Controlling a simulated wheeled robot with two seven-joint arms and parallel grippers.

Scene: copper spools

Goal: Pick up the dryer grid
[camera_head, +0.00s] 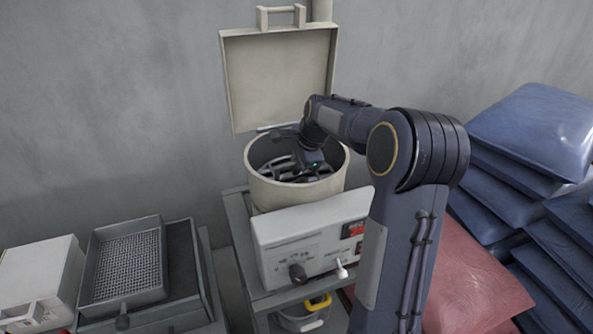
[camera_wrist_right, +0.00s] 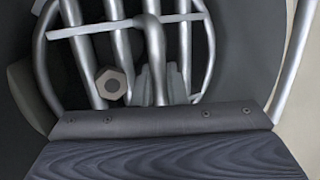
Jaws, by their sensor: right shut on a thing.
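The dryer grid is a round rack of grey metal bars (camera_head: 275,167) inside the open cream drum of the dryer (camera_head: 262,190). In the right wrist view its ring, parallel bars and cross bar (camera_wrist_right: 120,25) fill the upper middle. My right gripper (camera_head: 311,164) reaches down into the drum from the right. Its fingertips (camera_wrist_right: 157,85) are shut on a central bar of the grid. In the head view the arm and drum rim hide part of the grid and the fingers. My left gripper is in neither view.
The dryer's square lid (camera_head: 278,75) stands open behind the drum. A control box (camera_head: 310,237) sits in front. A mesh tray (camera_head: 128,265) and white box (camera_head: 38,280) are at left; blue sacks (camera_head: 535,130) and red sacks (camera_head: 475,285) at right.

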